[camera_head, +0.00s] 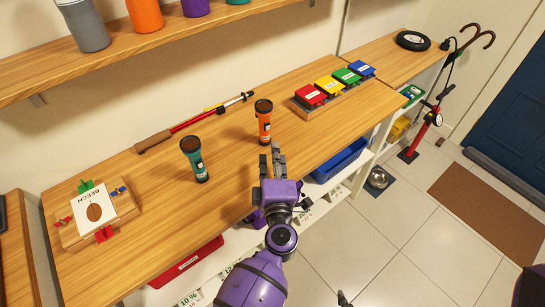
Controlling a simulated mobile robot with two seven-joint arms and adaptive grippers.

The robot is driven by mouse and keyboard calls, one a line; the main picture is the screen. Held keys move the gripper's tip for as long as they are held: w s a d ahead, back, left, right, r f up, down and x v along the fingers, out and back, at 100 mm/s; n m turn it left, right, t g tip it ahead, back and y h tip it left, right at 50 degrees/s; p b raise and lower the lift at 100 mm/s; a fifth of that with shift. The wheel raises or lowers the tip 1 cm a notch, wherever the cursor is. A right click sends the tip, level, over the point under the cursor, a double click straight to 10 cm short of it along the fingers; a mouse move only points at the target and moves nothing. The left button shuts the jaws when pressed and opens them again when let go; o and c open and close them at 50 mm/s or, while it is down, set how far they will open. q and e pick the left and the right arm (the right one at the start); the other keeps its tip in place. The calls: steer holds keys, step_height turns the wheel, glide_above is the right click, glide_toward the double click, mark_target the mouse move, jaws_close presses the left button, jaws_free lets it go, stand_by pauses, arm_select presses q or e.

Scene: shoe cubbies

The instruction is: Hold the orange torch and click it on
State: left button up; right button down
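The orange torch (264,127) stands upright on the wooden bench top, with a black head at its top and a black band lower down. My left gripper (272,158), on a purple arm, reaches over the front of the bench. Its grey fingers point at the torch's lower end and lie just in front of it in the picture. The fingers look apart with nothing between them; I cannot tell if a tip touches the torch. A small dark tip (343,298) at the bottom edge may be my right gripper; its state is hidden.
A teal torch (194,161) stands left of the orange one. Behind lies a red pole (197,121) with a brown grip. A block with coloured clips (95,216) is at the left, a rack of coloured boxes (318,102) at the right. A shelf (150,42) with cups hangs above.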

steer(key=c, duration=2.3)
jaws_free()
steer(key=o, duration=1.4)
steer(key=w+r+m, duration=0.1)
steer(key=w+m, duration=0.1)
steer(key=w, duration=0.2)
steer(key=w+a+r+m+t+y, duration=0.1)
steer(key=w+m, duration=0.1)
steer(key=w, duration=0.2)
steer(key=w+r+m, duration=0.1)
steer(key=w+m, duration=0.1)
steer(key=w, duration=0.3)
steer(key=shift+w+a+r+m+y, duration=0.15)
steer(key=shift+a+m+y, duration=0.1)
steer(key=shift+m+y, duration=0.15)
steer(key=shift+c, duration=0.2)
steer(key=m+t+y, duration=0.1)
steer(key=m+y, duration=0.6)
steer(key=m, duration=1.4)
glide_toward(270, 110)
steer(key=x, duration=0.4)
steer(key=shift+w+a+m+h, duration=0.25)
steer(key=shift+a+m+h, duration=0.05)
steer(key=shift+a, duration=0.1)
steer(key=x, duration=0.7)
steer(key=shift+w, duration=0.1)
